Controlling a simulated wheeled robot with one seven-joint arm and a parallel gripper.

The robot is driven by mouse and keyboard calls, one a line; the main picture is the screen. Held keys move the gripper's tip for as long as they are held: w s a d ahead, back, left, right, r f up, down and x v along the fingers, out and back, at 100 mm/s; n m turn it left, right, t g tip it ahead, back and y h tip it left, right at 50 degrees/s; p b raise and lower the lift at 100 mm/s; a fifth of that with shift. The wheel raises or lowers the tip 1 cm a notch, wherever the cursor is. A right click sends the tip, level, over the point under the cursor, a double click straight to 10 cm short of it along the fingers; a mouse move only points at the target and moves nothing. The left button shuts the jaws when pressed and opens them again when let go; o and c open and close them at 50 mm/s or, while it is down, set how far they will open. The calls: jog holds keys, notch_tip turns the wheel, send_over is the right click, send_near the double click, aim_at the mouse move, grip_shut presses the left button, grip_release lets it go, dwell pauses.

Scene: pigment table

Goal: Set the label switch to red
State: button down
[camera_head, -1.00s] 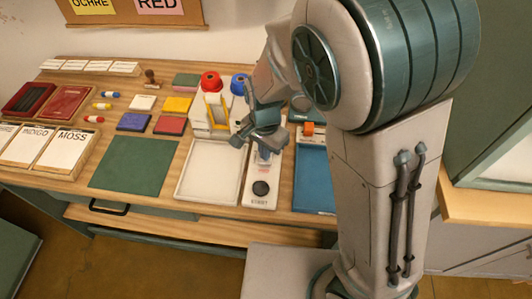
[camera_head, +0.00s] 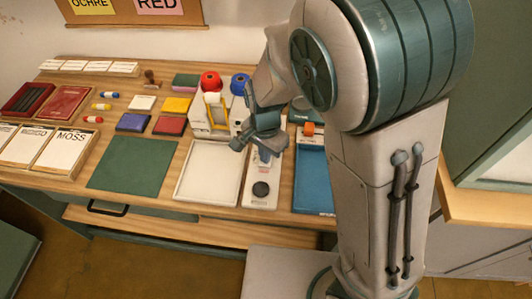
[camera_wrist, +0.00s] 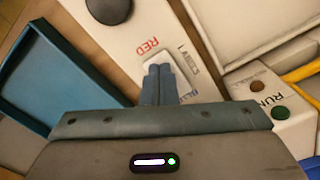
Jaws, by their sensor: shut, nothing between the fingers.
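The label switch panel (camera_wrist: 160,22) is a white strip with the word RED (camera_wrist: 148,47) on it and a second label, partly covered, that starts like BLUE. A pale switch plate (camera_wrist: 183,72) lies between the two words. My gripper (camera_wrist: 160,72) is shut and empty, its two grey-blue fingertips together over the plate and beside RED. I cannot tell whether they touch it, and the switch's position is hidden by the fingers. In the head view my gripper (camera_head: 262,146) is above the far part of the white panel (camera_head: 262,172).
A black round button (camera_head: 261,189) is on the panel's near end. A white tray (camera_head: 208,172) is left of the panel and a blue tray (camera_head: 315,182) right of it. A machine with red (camera_head: 211,81) and blue (camera_head: 239,84) spools stands behind, with a RUN button (camera_wrist: 280,112).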

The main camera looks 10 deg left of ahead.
notch_tip(320, 180, up, 7)
jog(key=p, duration=0.6)
dwell(0.5)
jog(key=s+d+r+n+t, duration=0.1)
jog(key=s+d+r+n, duration=0.2)
jog(key=d+r, duration=0.4)
jog(key=s+d+r+n+t, duration=0.2)
jog(key=s+d+r, duration=0.4)
jog(key=d, duration=0.8)
jog(key=shift+s+r+n, duration=0.2)
jog(key=shift+r+n, duration=0.3)
jog(key=shift+r, duration=0.35)
